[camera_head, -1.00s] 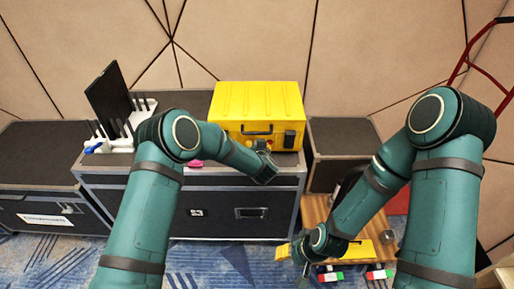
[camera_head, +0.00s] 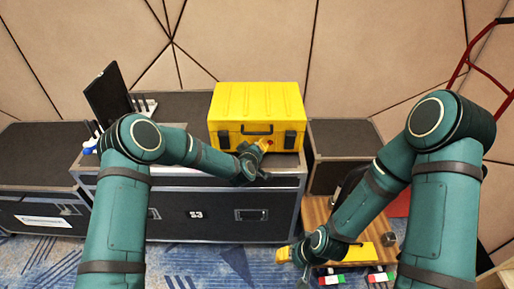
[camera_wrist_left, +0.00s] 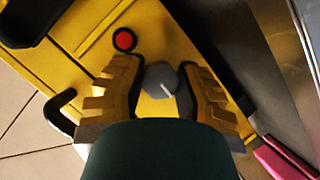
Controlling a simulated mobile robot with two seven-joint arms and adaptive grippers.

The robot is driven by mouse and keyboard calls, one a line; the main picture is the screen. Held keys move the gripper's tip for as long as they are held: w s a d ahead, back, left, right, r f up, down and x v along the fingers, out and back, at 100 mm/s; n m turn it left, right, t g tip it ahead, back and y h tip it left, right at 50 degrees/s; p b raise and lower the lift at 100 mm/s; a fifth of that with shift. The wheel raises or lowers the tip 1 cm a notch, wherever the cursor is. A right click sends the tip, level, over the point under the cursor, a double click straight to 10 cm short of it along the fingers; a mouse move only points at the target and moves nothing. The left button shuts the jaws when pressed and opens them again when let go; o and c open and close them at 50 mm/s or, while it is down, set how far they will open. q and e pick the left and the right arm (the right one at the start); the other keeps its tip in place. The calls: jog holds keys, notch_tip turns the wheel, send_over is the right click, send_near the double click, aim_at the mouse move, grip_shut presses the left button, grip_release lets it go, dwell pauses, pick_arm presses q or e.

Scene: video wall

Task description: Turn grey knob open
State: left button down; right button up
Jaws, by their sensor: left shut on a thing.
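The grey knob (camera_wrist_left: 160,80) sits on the front of the yellow case (camera_head: 258,103), near a red button (camera_wrist_left: 124,39). In the left wrist view, the knob is between the yellow fingers of my left gripper (camera_wrist_left: 158,90), which is shut on it. In the head view, my left gripper (camera_head: 264,146) is at the lower front of the case, and the knob is hidden there. The red button shows faintly beside the fingers. My right gripper (camera_head: 285,254) hangs low at the right, away from the case; whether it is open or shut is unclear.
The case stands on a dark flight case (camera_head: 195,213) with metal edges. A black panel (camera_head: 105,93) stands on a white rack at the left. A pink object (camera_wrist_left: 283,160) lies near my left gripper. A wooden surface (camera_head: 318,212) is near my right arm.

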pick_arm(q)
jog(key=shift+n, duration=0.4)
jog(key=shift+h, duration=0.3)
jog(key=c, duration=0.6)
grip_release()
jog(key=shift+w, duration=0.1)
jog(key=shift+s, duration=0.2)
jog(key=v, duration=1.1)
jog(key=shift+s, duration=0.35)
jog(key=shift+a, duration=0.1)
